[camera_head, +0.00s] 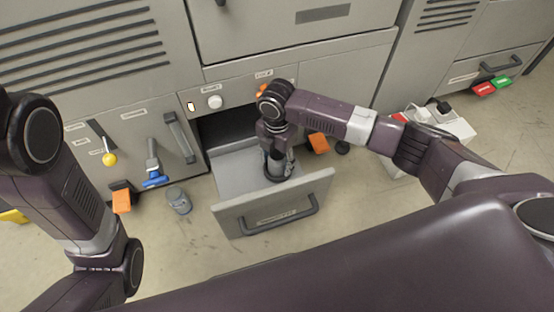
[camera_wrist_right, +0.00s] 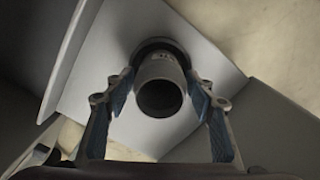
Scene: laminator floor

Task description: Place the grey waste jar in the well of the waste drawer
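The waste drawer (camera_head: 236,176) is pulled out of the cabinet, with its handle facing me. The grey jar (camera_wrist_right: 160,72) stands upright in the dark round well (camera_wrist_right: 143,50) in the drawer floor, its dark open mouth towards the wrist camera. My right gripper (camera_head: 278,170) points down into the drawer. In the right wrist view its fingers (camera_wrist_right: 160,84) are on both sides of the jar, with visible gaps, so it looks open. In the head view the gripper hides most of the jar. My left arm is at the left; its gripper is out of view.
Another grey container (camera_head: 178,200) stands on the floor left of the drawer. Cabinet fronts with a yellow knob (camera_head: 109,159) and a blue-handled valve (camera_head: 154,178) are behind. A white box (camera_head: 425,125) with plugs stands at the right. The floor before the drawer is clear.

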